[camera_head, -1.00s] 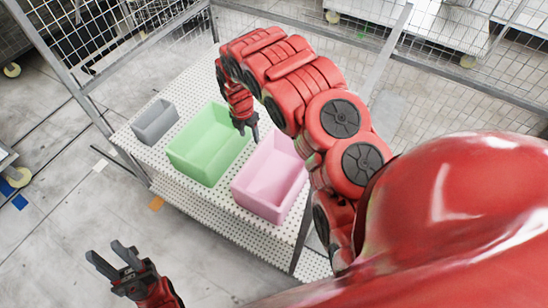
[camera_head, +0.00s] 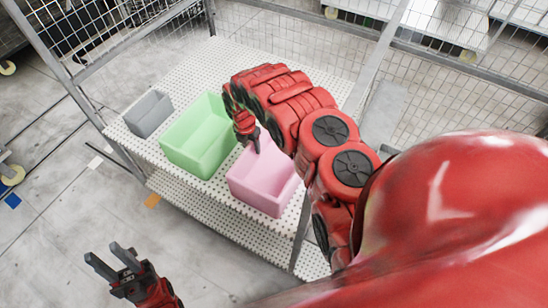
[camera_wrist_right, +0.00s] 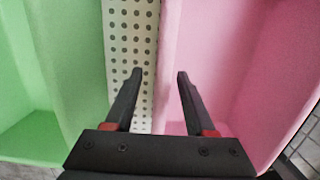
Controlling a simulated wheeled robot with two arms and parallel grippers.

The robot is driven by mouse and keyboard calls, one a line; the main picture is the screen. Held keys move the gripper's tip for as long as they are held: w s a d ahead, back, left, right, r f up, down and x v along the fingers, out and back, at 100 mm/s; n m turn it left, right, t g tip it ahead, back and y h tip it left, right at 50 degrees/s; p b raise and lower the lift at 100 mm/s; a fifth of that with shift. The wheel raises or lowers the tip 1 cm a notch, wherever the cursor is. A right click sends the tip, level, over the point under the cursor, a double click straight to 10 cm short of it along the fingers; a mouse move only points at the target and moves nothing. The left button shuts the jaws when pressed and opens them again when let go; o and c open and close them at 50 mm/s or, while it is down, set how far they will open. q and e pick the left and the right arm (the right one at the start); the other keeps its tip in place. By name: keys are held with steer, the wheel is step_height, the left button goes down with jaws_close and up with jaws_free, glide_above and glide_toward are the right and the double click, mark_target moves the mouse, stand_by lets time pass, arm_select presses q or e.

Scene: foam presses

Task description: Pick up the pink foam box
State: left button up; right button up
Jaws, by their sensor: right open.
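The pink foam box (camera_head: 262,190) is an open-topped bin on the perforated white shelf; it fills the right side of the right wrist view (camera_wrist_right: 230,60). My right gripper (camera_head: 257,149) is just above the pink box's far-left wall. In the right wrist view this gripper (camera_wrist_right: 160,72) is open and empty: one finger is over the gap beside the box, the other over the pink box, with its near wall between them. I cannot tell the tips' height over the rim. My left gripper (camera_head: 103,252) is open and empty, low at left, away from the shelf.
A green box (camera_head: 203,165) stands beside the pink one across a narrow strip of shelf. A small grey box (camera_head: 148,125) stands further left. The shelf (camera_head: 215,62) is bare behind the boxes. Metal posts and mesh fencing (camera_head: 300,30) stand around it.

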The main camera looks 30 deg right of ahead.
steer(key=shift+s+f+p, duration=0.2)
steer(key=shift+f+p, duration=0.1)
steer(key=shift+f, duration=0.2)
steer(key=shift+w+d+f, duration=0.1)
steer(key=shift+w+f, duration=0.05)
steer(key=shift+f, duration=0.9)
jaws_close()
